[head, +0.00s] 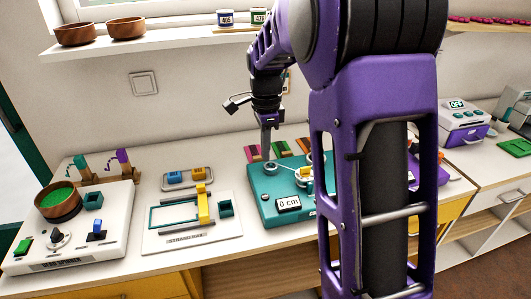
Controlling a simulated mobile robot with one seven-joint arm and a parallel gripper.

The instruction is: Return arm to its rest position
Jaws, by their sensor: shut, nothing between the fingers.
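My purple arm stands large in the right half of the head view, and its end reaches down over the table. My gripper (266,153) points straight down with its fingers together and nothing between them. Its tips are in front of the wall, close to the back left part of a teal board (266,205). A round post (271,168) on that board is just below the tips; I cannot tell whether they touch. The board has a "0 cm" display (289,203) and a yellow piece (303,174). My arm hides its right part.
A white board with a yellow slider (203,203) lies left of the teal one. Further left is a white device (75,255) with a wooden bowl (57,201) of green beads. A shelf (170,40) with bowls and mugs hangs above. A white-and-purple machine (464,121) stands at the right.

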